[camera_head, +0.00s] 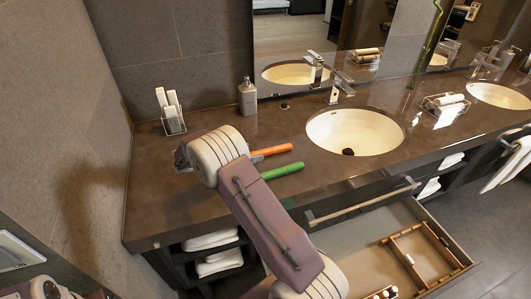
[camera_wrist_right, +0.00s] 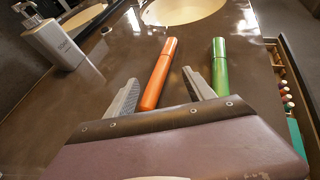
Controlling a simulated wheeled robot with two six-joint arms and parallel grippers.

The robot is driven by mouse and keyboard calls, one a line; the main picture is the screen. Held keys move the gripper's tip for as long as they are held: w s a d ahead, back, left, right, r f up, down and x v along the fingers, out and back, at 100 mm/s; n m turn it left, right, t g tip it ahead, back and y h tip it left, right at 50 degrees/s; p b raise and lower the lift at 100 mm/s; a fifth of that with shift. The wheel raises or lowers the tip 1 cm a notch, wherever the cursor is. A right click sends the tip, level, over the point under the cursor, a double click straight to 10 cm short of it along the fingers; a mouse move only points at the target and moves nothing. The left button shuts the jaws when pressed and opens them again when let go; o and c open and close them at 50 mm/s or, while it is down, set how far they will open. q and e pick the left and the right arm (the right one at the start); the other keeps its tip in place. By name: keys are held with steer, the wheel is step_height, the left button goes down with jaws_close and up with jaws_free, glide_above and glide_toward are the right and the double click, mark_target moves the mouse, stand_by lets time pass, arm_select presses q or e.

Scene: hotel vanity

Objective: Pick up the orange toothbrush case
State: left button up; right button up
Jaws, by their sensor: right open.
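The orange toothbrush case (camera_head: 272,150) lies on the dark vanity counter, left of the near sink. In the right wrist view the orange case (camera_wrist_right: 159,75) runs lengthwise between the two grey fingers of my right gripper (camera_wrist_right: 160,77). The fingers are open, with gaps on both sides of the case. A green case (camera_wrist_right: 220,68) lies to its right, outside the fingers; it also shows in the head view (camera_head: 283,170). In the head view my right arm hides most of its gripper and the cases' left ends. My left gripper is out of the picture.
A soap dispenser (camera_head: 247,97) and a holder with white items (camera_head: 173,118) stand toward the back left. The near sink (camera_head: 353,131) is right of the cases. Below the counter's front edge, an open drawer (camera_head: 352,256) holds a wooden divider (camera_head: 415,257).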

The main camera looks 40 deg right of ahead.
mark_target(266, 150)
steer(key=x, duration=0.7)
steer(key=shift+d+f, duration=0.1)
steer(key=shift+d, duration=0.15)
jaws_close()
